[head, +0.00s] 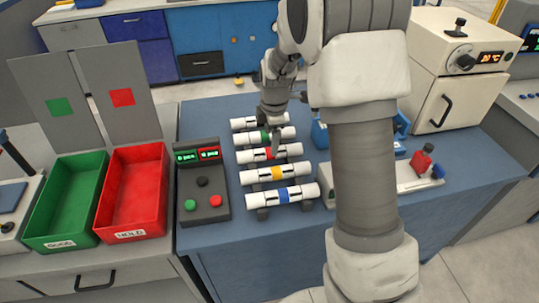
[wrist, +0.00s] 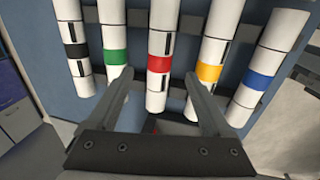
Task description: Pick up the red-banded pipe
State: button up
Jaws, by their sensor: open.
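The red-banded pipe (head: 283,152) is white and lies on a rack in the middle of a row of similar pipes. In the wrist view its red band (wrist: 159,64) sits between my fingers, farther from the wrist. My gripper (wrist: 156,80) is open, with one finger on each side of the red-banded pipe. The left fingertip is near the green-banded pipe (wrist: 115,30) and the right one near the yellow-banded pipe (wrist: 218,30). I cannot tell whether the fingers touch any pipe. In the head view my gripper (head: 274,142) is over the row, partly hiding the green and red bands.
The black-banded pipe (wrist: 75,50) and blue-banded pipe (wrist: 257,80) lie at the row's ends. A control box (head: 202,190), a green bin (head: 62,205) and a red bin (head: 133,195) stand left. A white oven-like box (head: 450,75) stands right.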

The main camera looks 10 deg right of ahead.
jog(key=f, duration=0.3)
jog(key=w+f, duration=0.1)
jog(key=f, duration=0.2)
jog(key=shift+w+f+b, duration=0.15)
jog(key=shift+f+b, duration=0.05)
jog(key=shift+b, duration=0.15)
grip_shut()
